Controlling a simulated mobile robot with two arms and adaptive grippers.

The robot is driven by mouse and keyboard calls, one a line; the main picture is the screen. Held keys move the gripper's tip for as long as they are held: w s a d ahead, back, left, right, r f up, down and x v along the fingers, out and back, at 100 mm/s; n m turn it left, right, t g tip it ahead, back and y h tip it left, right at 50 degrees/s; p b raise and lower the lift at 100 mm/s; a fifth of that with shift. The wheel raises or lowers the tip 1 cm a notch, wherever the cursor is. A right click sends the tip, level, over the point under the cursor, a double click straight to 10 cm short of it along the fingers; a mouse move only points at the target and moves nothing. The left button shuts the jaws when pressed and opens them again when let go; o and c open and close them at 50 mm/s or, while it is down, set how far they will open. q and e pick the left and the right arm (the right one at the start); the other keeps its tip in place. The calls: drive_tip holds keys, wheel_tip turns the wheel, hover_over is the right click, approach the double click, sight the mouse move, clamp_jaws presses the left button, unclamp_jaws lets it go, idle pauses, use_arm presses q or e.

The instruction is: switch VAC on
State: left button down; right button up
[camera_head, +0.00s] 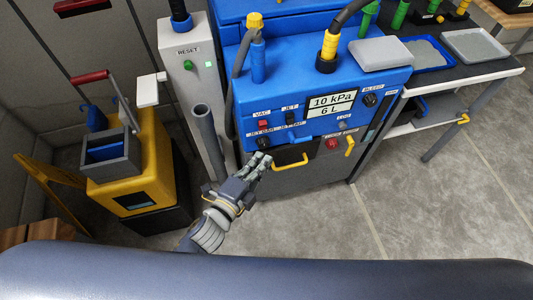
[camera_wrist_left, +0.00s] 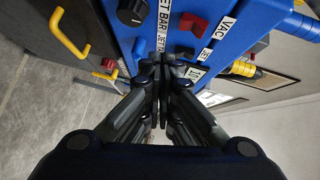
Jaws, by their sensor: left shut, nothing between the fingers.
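The blue machine panel (camera_head: 290,75) carries a VAC label (camera_head: 262,113) with a small red switch (camera_head: 263,124) just below it. In the left wrist view the red switch (camera_wrist_left: 193,22) stands out from the blue panel beside the VAC label (camera_wrist_left: 228,28). I cannot tell which position it is in. My left gripper (camera_head: 264,161) is shut and empty, below the switch and in front of the panel's lower edge. In the wrist view its fingertips (camera_wrist_left: 161,66) are close together, with the switch above and to the right of them. My right gripper is not in view.
A black JET switch (camera_head: 290,118), a dark JET BAR knob (camera_head: 263,143) and a yellow handle (camera_head: 290,162) are close to the gripper. A grey upright pipe (camera_head: 208,140) stands to its left. The display (camera_head: 331,104) reads 10 kPa and 6 L. Open floor lies at right.

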use_arm(q)
drive_tip(key=f+v, duration=0.1)
drive_tip(key=v, duration=0.5)
drive_tip(key=shift+s+f, duration=0.35)
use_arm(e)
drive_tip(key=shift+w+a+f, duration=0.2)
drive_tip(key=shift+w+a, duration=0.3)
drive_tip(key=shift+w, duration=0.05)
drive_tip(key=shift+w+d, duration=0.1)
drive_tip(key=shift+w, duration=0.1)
